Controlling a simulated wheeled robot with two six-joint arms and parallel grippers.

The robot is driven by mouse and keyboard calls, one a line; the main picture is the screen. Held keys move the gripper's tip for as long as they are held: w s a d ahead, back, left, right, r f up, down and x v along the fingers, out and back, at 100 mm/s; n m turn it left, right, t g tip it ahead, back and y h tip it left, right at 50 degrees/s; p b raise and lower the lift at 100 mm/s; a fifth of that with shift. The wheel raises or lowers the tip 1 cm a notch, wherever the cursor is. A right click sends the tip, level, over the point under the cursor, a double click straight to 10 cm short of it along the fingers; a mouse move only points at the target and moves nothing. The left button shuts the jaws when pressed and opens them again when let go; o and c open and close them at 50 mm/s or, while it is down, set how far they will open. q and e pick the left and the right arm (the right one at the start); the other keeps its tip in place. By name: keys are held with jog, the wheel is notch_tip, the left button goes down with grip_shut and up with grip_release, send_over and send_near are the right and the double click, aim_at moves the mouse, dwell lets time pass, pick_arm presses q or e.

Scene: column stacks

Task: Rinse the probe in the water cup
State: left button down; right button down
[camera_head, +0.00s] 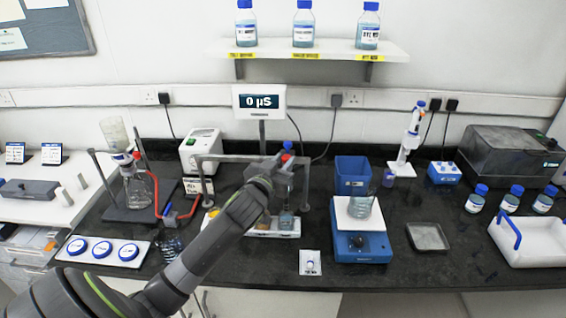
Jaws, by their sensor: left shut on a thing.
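My left arm reaches in from the bottom left, and its gripper (284,172) is shut on the probe (287,147), whose blue-and-red top shows above the jaws. The probe's lower part is mostly hidden by my gripper. A small clear cup with bluish liquid (286,220) stands on a white tray (290,234), just below my gripper; I cannot tell whether the probe tip is inside it. Other cups on that tray are partly hidden by my arm. The meter display (259,101) behind reads 0 µS. My right gripper is not in view.
A grey frame (225,157) stands around the gripper. Right of the tray is a blue stirrer (360,246) carrying a glass beaker (361,204), with a blue bin (352,172) behind. A glass flask setup (136,188) stands left.

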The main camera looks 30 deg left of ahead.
pick_arm(q)
jog(key=shift+r, duration=0.35)
jog(key=c, duration=1.5)
grip_release()
jog(key=o, duration=0.3)
jog(key=shift+f, duration=0.1)
jog(key=shift+s+f, duration=0.1)
jog(key=shift+s, duration=0.1)
jog(key=s+d+b, duration=0.2)
jog(key=s+b, duration=0.2)
jog(key=s, duration=1.2)
jog(key=shift+s+d, duration=0.4)
